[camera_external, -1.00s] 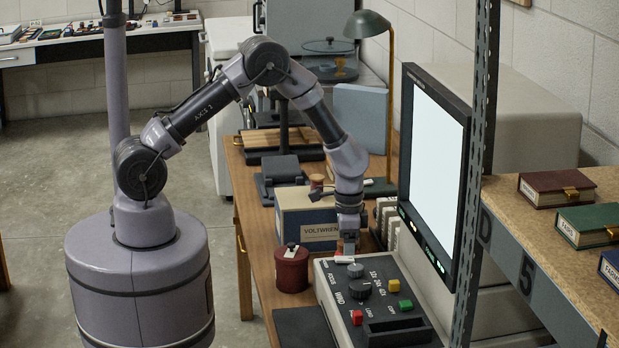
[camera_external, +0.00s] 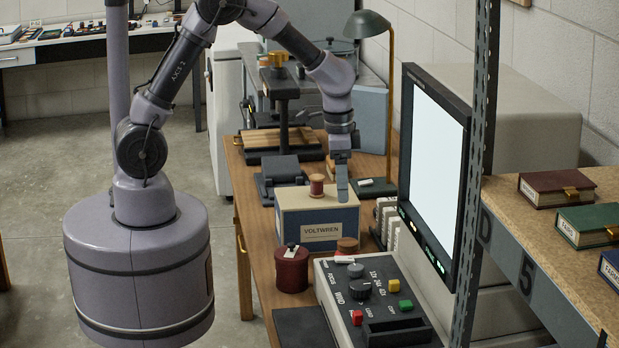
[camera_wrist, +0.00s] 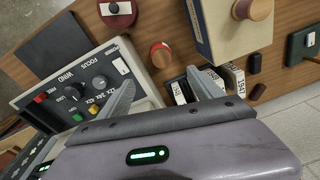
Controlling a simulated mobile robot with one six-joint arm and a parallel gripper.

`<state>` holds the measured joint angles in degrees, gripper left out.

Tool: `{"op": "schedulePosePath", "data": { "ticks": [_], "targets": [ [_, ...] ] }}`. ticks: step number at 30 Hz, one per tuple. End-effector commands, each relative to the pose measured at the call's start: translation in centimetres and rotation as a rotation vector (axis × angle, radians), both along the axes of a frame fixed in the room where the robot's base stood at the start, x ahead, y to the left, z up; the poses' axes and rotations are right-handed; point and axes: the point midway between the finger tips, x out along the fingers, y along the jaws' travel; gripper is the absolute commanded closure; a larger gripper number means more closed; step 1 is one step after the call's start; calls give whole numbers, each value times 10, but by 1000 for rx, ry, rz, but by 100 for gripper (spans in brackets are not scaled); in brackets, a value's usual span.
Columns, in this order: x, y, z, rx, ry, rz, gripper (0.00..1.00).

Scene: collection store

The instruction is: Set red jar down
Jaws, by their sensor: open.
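A small red jar with a brown top (camera_external: 347,246) stands on the wooden table between the Voltwren box and the control panel. In the wrist view the jar (camera_wrist: 161,55) shows from above, its red side and round top apart from my fingers. My gripper (camera_external: 342,188) is up above and behind it, beside the box's upper right edge. Its two fingers (camera_wrist: 160,95) are spread with nothing between them. A larger dark red tin (camera_external: 291,270) with a black and white piece on its lid stands left of the jar, also in the wrist view (camera_wrist: 117,10).
The Voltwren box (camera_external: 318,238) carries a wooden spool (camera_external: 317,185). The control panel (camera_external: 370,292) stands in front, the lit screen (camera_external: 433,165) at right. Several white labelled blocks (camera_external: 387,222) stand right of the box. A green lamp (camera_external: 367,25) rises behind.

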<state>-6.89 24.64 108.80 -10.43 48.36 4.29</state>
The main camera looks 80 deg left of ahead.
Motion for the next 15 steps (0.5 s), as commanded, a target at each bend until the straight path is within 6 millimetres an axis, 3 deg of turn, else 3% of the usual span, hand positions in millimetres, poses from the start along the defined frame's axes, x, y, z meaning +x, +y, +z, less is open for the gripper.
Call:
{"op": "schedulePosePath", "data": {
  "ticks": [1,3,6,10,12,15],
  "targets": [
    [-17,-5,41,20,-53,-25,25],
    [-53,-13,91,54,-124,-61,25],
    [-114,-20,142,103,-231,-109,25],
    [-182,-23,166,155,-343,-150,25],
    [-204,-22,167,174,-381,-164,25],
    [-219,-22,167,186,-408,-171,25]
  ]
}}
